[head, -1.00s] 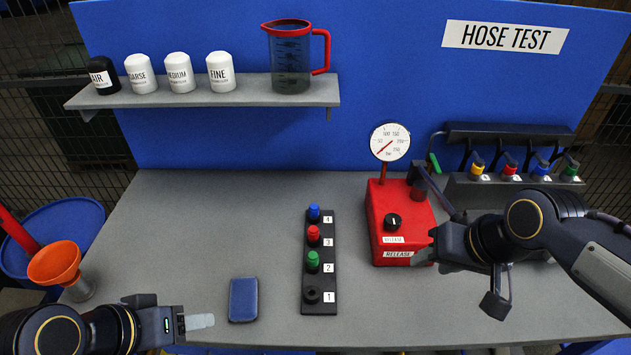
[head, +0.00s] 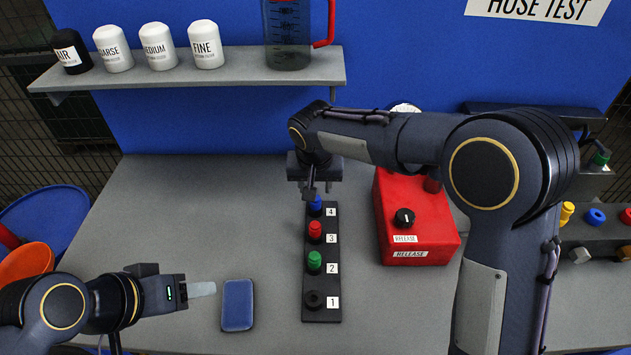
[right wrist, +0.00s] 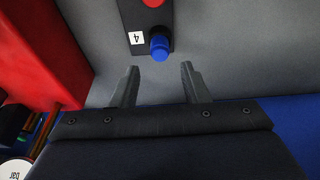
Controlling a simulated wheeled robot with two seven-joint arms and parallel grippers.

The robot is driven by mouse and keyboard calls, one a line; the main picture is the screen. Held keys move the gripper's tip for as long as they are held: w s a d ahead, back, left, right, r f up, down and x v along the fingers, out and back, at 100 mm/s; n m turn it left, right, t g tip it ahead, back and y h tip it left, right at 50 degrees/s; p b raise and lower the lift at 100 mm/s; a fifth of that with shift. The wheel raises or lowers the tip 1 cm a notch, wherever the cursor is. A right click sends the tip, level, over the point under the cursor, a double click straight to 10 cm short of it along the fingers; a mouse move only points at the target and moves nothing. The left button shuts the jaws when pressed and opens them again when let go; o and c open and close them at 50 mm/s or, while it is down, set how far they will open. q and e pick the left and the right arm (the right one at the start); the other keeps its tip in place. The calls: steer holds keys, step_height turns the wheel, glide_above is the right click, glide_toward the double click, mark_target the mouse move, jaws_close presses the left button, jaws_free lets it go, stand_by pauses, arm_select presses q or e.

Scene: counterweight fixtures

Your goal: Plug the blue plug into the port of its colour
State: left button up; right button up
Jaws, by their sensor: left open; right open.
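The blue plug (head: 315,203) stands at position 4, the far end of a black numbered strip (head: 321,312). It also shows in the right wrist view (right wrist: 160,47). My right gripper (head: 311,192) is just above and behind it in the head view, partly covering it. In the right wrist view its open fingers (right wrist: 158,70) point toward the plug, which lies just beyond the tips, between them and not gripped. A blue ring-shaped fitting (head: 595,216) is on the rack at the right. My left gripper (head: 203,289) is open and empty over the table's left part.
A red plug (head: 315,230) and a green plug (head: 314,260) stand on the strip; position 1 holds no coloured plug. A red box (head: 415,225) labelled RELEASE is right of the strip. A blue pad (head: 237,305) lies left. My right arm hides part of the table's right side.

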mark_target(316, 203)
steer(key=b+x, duration=0.4)
steer(key=x, duration=0.4)
steer(key=shift+w+f+b, duration=0.1)
steer(key=shift+f+b, duration=0.1)
steer(key=shift+b, duration=0.2)
steer(key=shift+c, duration=0.4)
jaws_close()
